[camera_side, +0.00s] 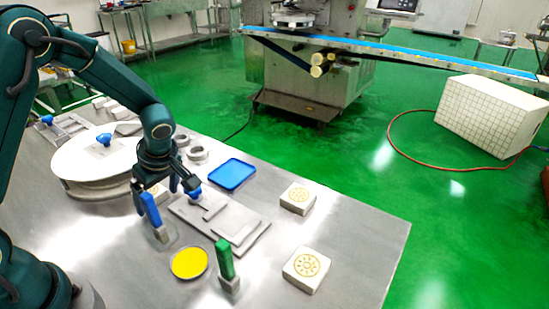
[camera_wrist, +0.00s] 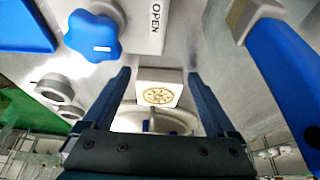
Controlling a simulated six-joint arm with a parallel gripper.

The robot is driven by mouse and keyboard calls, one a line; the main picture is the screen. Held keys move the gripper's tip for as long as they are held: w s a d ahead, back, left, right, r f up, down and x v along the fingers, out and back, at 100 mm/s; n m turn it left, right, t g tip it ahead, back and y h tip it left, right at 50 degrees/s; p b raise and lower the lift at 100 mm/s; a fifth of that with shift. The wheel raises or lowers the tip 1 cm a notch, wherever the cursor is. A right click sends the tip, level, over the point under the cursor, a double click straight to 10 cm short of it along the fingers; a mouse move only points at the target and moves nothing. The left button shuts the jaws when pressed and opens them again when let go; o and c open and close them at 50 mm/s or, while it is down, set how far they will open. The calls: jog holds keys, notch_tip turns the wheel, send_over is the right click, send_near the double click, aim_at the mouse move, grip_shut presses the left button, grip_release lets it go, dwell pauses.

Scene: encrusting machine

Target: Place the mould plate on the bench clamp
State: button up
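A pale square mould plate with a round gold sun pattern (camera_wrist: 158,95) shows between my fingers in the wrist view; I cannot tell whether it is at fingertip depth. In the side view it is partly hidden behind my gripper (camera_side: 165,195). My gripper is open, its fingers apart and pointing down. Two similar plates lie on the bench, one at the right (camera_side: 298,198) and one at the front right (camera_side: 306,268). The grey bench clamp (camera_side: 237,220), with raised flat blocks, lies just right of my gripper. Its blue knob (camera_wrist: 92,35) is beside an OPEN label.
A blue-handled tool (camera_side: 150,210) stands close to my gripper, also in the wrist view (camera_wrist: 285,80). A green-handled tool (camera_side: 225,260), yellow disc (camera_side: 189,263), blue tray (camera_side: 232,174), metal rings (camera_side: 197,153) and round white turntable (camera_side: 85,158) surround the clamp. The bench's right end is mostly clear.

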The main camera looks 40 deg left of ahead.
jog(key=s+d+r+m+t, duration=0.1)
jog(key=d+r+m, duration=0.1)
jog(key=r, duration=0.3)
jog(key=s+d+r+m+h, duration=0.1)
jog(key=s+d+r+m, duration=0.1)
jog(key=r, duration=0.3)
jog(key=s+d+r+m+t+h, duration=0.1)
jog(key=s+d+r+m, duration=0.1)
jog(key=d+r+m, duration=0.2)
jog(key=shift+s+d+r+t, duration=0.25)
jog(key=shift+d+r+t, duration=0.05)
jog(key=shift+r, duration=0.25)
jog(key=s+d+m+t+h, duration=0.2)
jog(key=s+m, duration=0.3)
jog(key=m, duration=0.4)
jog(key=shift+d+r+t, duration=0.15)
jog(key=shift+d+t, duration=0.25)
jog(key=shift+d, duration=0.4)
jog(key=shift+s+d+m+h, duration=0.1)
jog(key=shift+d+m+h, duration=0.15)
jog(key=shift+m, duration=0.25)
jog(key=shift+c, duration=0.8)
